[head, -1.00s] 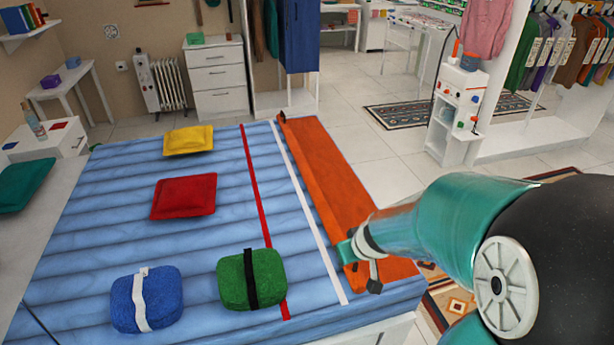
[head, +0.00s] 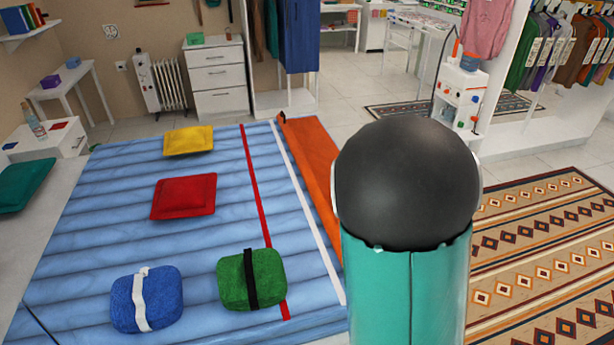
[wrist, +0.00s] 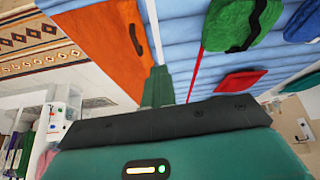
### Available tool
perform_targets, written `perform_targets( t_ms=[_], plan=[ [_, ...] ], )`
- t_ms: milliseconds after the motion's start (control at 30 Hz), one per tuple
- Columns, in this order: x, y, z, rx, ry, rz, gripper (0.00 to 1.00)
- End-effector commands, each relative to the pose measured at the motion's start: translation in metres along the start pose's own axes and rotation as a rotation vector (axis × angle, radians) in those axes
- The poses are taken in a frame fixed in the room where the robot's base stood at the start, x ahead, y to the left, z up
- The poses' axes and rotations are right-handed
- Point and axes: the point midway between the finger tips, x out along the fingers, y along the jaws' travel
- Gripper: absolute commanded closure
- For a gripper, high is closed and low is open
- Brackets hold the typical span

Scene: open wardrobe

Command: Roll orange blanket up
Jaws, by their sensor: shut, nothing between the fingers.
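The orange blanket (head: 318,165) lies as a long strip along the right side of the blue-covered bed (head: 110,215). My arm hides its near part in the head view. In the wrist view the orange blanket (wrist: 100,45) spreads at upper left, with a dark strap (wrist: 136,40) near its edge by the white stripe. My gripper (wrist: 158,72) is shut and empty, its fingertips beside the blanket's edge in that view; I cannot tell whether they touch it. My gripper is hidden behind my arm in the head view.
A red cushion (head: 184,196), a yellow cushion (head: 188,140), a green roll (head: 251,279) and a blue roll (head: 147,299) lie on the bed. A patterned rug (head: 545,250) covers the floor at right. A white shelf unit (head: 460,97) stands beyond the bed.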

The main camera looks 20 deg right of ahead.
Motion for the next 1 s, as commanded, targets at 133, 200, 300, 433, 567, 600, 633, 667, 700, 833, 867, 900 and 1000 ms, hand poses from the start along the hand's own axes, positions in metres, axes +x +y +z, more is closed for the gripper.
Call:
perform_targets(
  t_ms=[133, 200, 300, 433, 567, 600, 633, 667, 700, 833, 867, 900, 1000],
  plan=[
    [0.011, 0.007, -0.001, 0.002, -0.002, 0.000, 1.00],
    [0.016, 0.010, -0.001, 0.003, -0.002, 0.001, 1.00],
    [0.023, 0.014, -0.002, 0.002, -0.001, 0.001, 1.00],
    [0.032, 0.020, -0.002, 0.002, -0.001, 0.000, 1.00],
    [0.041, 0.025, -0.003, 0.002, -0.001, 0.000, 1.00],
    [0.044, 0.027, -0.003, 0.003, -0.002, 0.000, 1.00],
    [0.046, 0.028, -0.003, 0.003, -0.002, 0.000, 1.00],
    [0.048, 0.029, -0.004, 0.002, -0.001, 0.000, 1.00],
    [0.050, 0.031, -0.004, 0.001, -0.001, 0.000, 1.00],
    [0.059, 0.036, -0.005, 0.002, -0.001, 0.000, 1.00],
    [0.061, 0.038, -0.005, 0.002, -0.001, -0.001, 1.00],
    [0.064, 0.039, -0.005, 0.002, -0.001, -0.001, 1.00],
    [0.071, 0.043, -0.006, 0.002, -0.002, -0.001, 1.00]
  ],
)
